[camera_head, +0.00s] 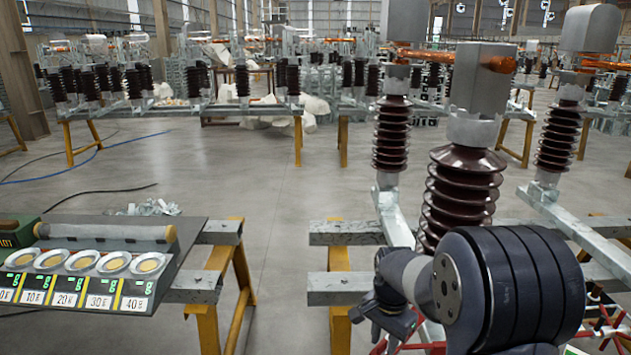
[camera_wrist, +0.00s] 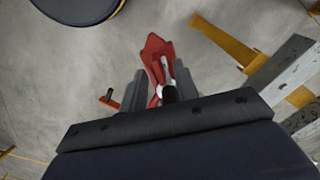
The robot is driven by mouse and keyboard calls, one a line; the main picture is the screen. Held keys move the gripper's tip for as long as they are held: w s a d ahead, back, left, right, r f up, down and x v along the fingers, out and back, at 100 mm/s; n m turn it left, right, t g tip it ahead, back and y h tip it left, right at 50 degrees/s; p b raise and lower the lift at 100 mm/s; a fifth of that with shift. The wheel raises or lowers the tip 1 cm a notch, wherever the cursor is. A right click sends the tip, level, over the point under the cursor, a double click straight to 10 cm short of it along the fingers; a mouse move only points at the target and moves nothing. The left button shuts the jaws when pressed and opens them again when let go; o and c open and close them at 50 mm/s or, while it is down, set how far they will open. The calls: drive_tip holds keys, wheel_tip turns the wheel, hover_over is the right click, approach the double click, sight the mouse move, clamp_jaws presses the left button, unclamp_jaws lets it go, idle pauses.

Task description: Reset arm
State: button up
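My arm reaches in from the lower right of the head view, with its large dark joint in front and my gripper (camera_head: 385,318) beyond it, low beside the near insulator stand. In the wrist view my gripper (camera_wrist: 158,82) has its two grey fingers apart. A red part (camera_wrist: 158,50) with a pale rod and a dark end shows in the gap between them. I cannot tell whether it touches the fingers or lies beyond them. In the head view the fingertips are small and partly hidden.
Brown ribbed insulators (camera_head: 462,195) stand on steel beams (camera_head: 345,290) with yellow legs close to my arm. Red bars (camera_head: 430,347) show below it. A sloped tray (camera_head: 190,240) with labelled round pieces is at the left. The grey floor (camera_head: 260,190) between is clear; a blue cable crosses at left.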

sight(384, 343)
idle(0.3)
drive_tip(key=shift+r, duration=0.15)
wheel_tip(384, 343, up, 10)
wheel_tip(384, 343, down, 10)
drive_tip(key=shift+f, duration=0.25)
drive_tip(key=m, duration=0.5)
drive_tip(key=shift+r+b, duration=0.1)
drive_tip(key=shift+b, duration=0.3)
drive_tip(key=m+b, duration=0.1)
drive_tip(key=m, duration=0.4)
